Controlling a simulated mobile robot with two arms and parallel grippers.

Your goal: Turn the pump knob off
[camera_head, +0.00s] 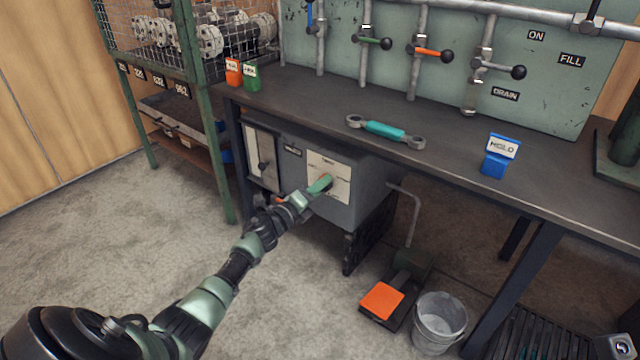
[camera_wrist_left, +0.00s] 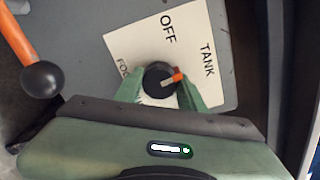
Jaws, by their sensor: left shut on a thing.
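The pump box (camera_head: 345,218) is a grey cabinet under the bench with a white label plate (camera_head: 342,170) on its front. In the left wrist view the plate (camera_wrist_left: 195,30) reads OFF, TANK and a partly hidden word starting "FO". The black knob (camera_wrist_left: 158,80) with an orange pointer sits on the plate. The pointer is turned toward the picture's right, on the TANK side, not at OFF. My left gripper (camera_head: 322,184) reaches the plate, and its green fingers (camera_wrist_left: 160,92) are shut on the knob, one on each side. My right gripper is not in view.
An orange-handled lever with a black ball (camera_wrist_left: 42,78) is left of the plate. The bench top (camera_head: 290,97) above holds a teal link (camera_head: 385,130) and a blue HOLD sign (camera_head: 497,160). An orange pedal (camera_head: 381,300) and a bucket (camera_head: 439,320) stand on the floor to the right.

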